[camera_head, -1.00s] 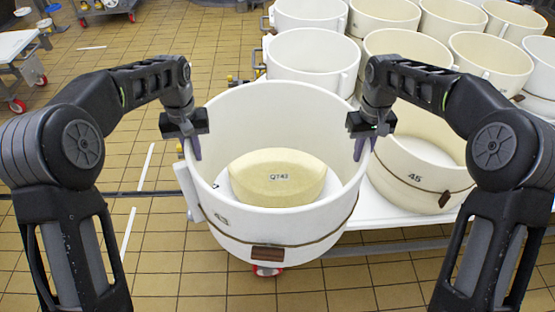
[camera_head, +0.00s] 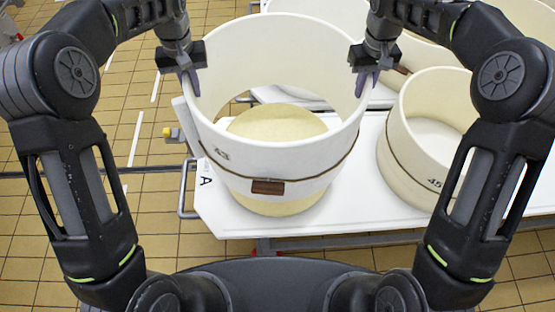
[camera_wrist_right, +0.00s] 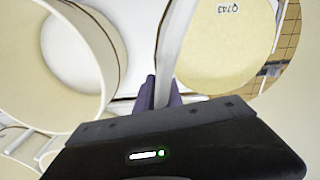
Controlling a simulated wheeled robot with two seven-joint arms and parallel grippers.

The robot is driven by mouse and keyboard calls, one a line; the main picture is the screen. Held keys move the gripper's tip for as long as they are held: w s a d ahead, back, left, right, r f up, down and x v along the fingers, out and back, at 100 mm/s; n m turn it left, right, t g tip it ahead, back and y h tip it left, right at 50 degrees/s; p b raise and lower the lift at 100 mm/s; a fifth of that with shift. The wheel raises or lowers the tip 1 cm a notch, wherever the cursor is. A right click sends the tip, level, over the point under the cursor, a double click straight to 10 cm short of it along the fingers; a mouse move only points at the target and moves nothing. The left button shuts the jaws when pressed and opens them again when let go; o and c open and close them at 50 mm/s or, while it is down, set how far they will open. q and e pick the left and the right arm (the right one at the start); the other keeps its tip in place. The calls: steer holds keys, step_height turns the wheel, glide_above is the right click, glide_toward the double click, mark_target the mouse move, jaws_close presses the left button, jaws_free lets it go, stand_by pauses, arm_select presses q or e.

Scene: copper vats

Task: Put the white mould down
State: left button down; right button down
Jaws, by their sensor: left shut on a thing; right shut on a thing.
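The white mould (camera_head: 300,165), a bottomless ring marked 43 with a brown block on its front, is held raised above the white table (camera_head: 225,218). A round yellow cheese (camera_head: 275,207) sits on the table under it; it shows through the mould's open inside and below its lower edge. My left gripper (camera_head: 190,82) is shut on the mould's left rim. My right gripper (camera_head: 367,82) is shut on its right rim. In the right wrist view, my right gripper's purple fingers (camera_wrist_right: 157,93) pinch the mould wall (camera_wrist_right: 174,50), with the cheese (camera_wrist_right: 222,50) beyond, labelled Q743.
A cream mould marked 45 (camera_head: 425,150) stands close to the right on the same table; it also shows in the right wrist view (camera_wrist_right: 88,90). More moulds stand behind it. Tiled floor (camera_head: 90,220) lies left of the table, and a metal rail (camera_head: 187,190) runs along its left end.

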arm_select(q)
steer(key=shift+a+r, duration=0.1)
steer(key=shift+r, duration=0.05)
arm_select(e)
steer(key=shift+s+d+r, duration=0.1)
arm_select(q)
steer(key=shift+f, duration=0.25)
arm_select(e)
steer(key=shift+f, duration=0.2)
